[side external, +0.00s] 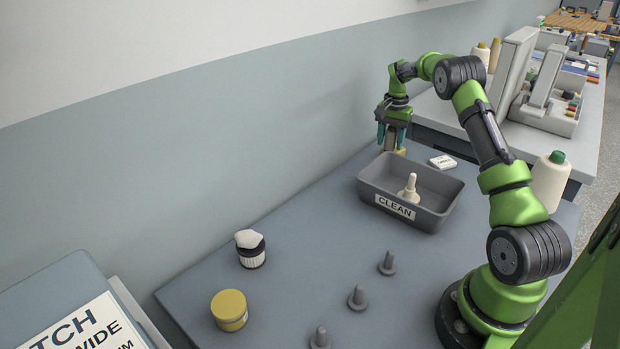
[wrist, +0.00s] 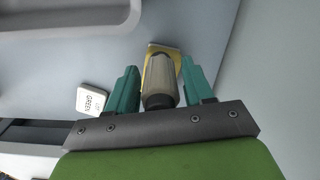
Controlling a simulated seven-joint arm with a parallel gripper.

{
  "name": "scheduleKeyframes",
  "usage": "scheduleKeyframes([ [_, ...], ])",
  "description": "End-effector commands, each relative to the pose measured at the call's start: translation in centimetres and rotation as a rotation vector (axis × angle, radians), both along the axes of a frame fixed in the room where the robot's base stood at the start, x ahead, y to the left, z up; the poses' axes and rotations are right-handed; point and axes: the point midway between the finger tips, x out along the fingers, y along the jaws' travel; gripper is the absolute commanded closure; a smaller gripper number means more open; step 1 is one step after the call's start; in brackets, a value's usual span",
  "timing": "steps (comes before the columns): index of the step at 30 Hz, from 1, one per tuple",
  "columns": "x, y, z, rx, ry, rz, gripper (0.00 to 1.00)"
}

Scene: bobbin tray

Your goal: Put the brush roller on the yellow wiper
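The brush roller (wrist: 160,80), a beige cylinder with a darker near end, stands between the fingers of my gripper (wrist: 161,75) in the wrist view. Narrow gaps show between it and the teal fingers, so my gripper looks open around it. The yellow wiper (wrist: 153,48) is a flat yellow piece at the roller's far end; the roller covers most of it, and whether they touch is hard to tell. In the side view my gripper (side external: 393,133) points down behind the grey tray, with a bit of the yellow wiper (side external: 402,151) below it.
The grey tray (side external: 433,217) marked CLEAN holds a cream peg-like piece (side external: 410,188). A white labelled block (side external: 442,162) lies near my gripper. A yellow-lidded jar (side external: 229,309), a black-and-white jar (side external: 251,249) and several grey pegs (side external: 357,298) stand nearer the front. The table between is clear.

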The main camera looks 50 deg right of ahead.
Motion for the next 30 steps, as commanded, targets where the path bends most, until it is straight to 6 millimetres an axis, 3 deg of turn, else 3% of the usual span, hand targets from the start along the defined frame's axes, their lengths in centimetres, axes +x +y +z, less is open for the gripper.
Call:
scheduleKeyframes([
  [9,0.0,0.0,0.1,0.000,0.000,0.000,0.40],
  [13,0.1,0.0,1.0,-0.002,-0.002,0.000,0.40],
  [24,0.1,-0.1,8.5,-0.003,-0.004,0.000,0.40],
  [30,0.0,0.0,11.4,-0.002,-0.001,0.000,0.40],
])
